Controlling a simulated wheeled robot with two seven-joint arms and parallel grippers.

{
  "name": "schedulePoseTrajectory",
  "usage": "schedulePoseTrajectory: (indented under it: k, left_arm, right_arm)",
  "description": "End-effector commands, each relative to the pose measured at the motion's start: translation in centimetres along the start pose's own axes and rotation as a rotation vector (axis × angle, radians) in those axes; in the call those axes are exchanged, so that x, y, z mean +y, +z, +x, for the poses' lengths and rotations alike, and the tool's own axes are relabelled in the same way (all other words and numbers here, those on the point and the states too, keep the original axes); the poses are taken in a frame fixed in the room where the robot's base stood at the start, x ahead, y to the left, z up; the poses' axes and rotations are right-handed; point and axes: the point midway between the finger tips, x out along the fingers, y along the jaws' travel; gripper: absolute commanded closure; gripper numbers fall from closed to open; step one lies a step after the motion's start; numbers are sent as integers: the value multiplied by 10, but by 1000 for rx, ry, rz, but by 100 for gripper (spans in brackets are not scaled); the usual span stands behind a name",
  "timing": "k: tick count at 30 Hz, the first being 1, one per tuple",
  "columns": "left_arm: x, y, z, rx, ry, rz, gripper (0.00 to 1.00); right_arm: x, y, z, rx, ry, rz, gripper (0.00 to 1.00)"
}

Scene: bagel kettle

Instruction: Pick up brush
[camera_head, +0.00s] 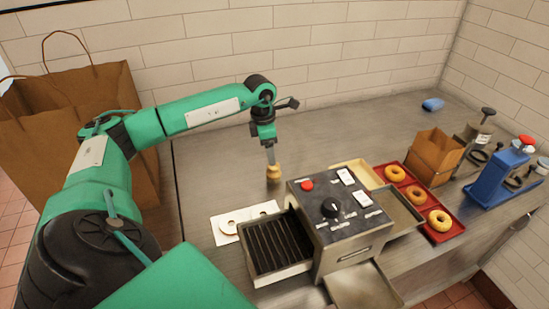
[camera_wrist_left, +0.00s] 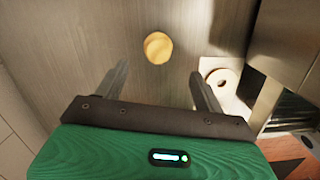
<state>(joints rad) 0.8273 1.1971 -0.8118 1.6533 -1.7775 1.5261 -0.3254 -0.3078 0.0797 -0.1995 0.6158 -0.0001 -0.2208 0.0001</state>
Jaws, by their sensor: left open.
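A small yellow, round-topped thing (camera_head: 273,171), which looks like the brush, stands on the steel counter behind the toaster machine. In the left wrist view it is a yellow disc (camera_wrist_left: 157,47), beyond the fingertips and roughly centred between them. Its bristles cannot be made out. My left gripper (camera_head: 270,157) points down just above it in the head view. In the left wrist view the gripper (camera_wrist_left: 158,71) has its two fingers apart with nothing between them. My right gripper is in neither view.
A toaster machine (camera_head: 338,211) stands close in front. A white card with rings (camera_head: 218,224) lies left of it. Red trays (camera_head: 447,238) with donuts, a brown box (camera_head: 435,156) and a blue stand (camera_head: 490,184) are to the right.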

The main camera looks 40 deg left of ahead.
Motion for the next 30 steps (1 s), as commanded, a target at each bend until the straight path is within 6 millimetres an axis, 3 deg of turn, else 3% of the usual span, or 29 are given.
schedulePoseTrajectory:
  k: [1,3,11,19,27,28,30]
  left_arm:
    - [0,-1,18,1,-1,0,30]
    - [0,0,29,0,0,0,30]
    - [0,0,48,1,-1,0,30]
    - [3,2,87,0,-1,0,30]
    - [3,2,91,0,0,0,30]
    - [3,2,91,0,0,0,32]
    - [3,2,91,0,0,0,46]
  right_arm:
    - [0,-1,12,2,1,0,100]
    - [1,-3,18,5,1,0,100]
    - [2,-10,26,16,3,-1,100]
    - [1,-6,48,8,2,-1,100]
    - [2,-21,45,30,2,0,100]
    - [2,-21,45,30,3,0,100]
    - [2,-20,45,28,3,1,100]
